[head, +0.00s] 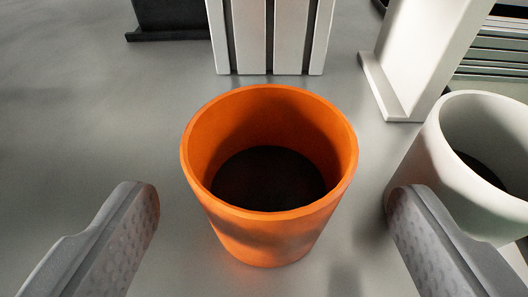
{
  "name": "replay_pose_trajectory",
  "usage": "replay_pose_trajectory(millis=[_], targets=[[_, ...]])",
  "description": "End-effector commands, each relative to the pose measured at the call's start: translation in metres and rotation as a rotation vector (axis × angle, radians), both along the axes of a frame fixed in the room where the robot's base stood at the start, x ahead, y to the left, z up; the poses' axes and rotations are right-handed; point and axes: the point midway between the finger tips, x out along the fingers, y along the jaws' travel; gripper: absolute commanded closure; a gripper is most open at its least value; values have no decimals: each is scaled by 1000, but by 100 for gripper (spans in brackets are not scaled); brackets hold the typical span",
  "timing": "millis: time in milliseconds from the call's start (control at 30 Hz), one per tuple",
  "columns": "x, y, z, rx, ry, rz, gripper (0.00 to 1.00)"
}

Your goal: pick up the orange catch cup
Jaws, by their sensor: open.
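The orange catch cup (268,228) stands upright on the grey surface in the middle of the head view. Its top is open and its inside is dark at the bottom. My gripper (272,212) is open, with one grey finger to the left of the cup and one to the right. Both fingers are apart from the cup, and nothing is between them and it. The right finger overlaps the lower left side of a white pot in the picture; I cannot tell if they touch.
The white pot (430,155) stands close on the right. A ribbed pale block (270,40) is behind the cup, with a dark base (170,20) to its left. A white post (415,55) stands at the back right. The grey surface at left is clear.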

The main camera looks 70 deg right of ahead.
Motion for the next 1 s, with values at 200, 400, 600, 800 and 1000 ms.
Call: replay_pose_trajectory(millis=[200,400,600,800,1000], targets=[[13,-26,-13,-2,1,-4,23],[19,-37,-17,0,1,0,23],[19,-38,-17,0,1,-1,23],[18,-38,-17,0,1,-1,71],[18,-38,-17,-1,2,-2,72]])
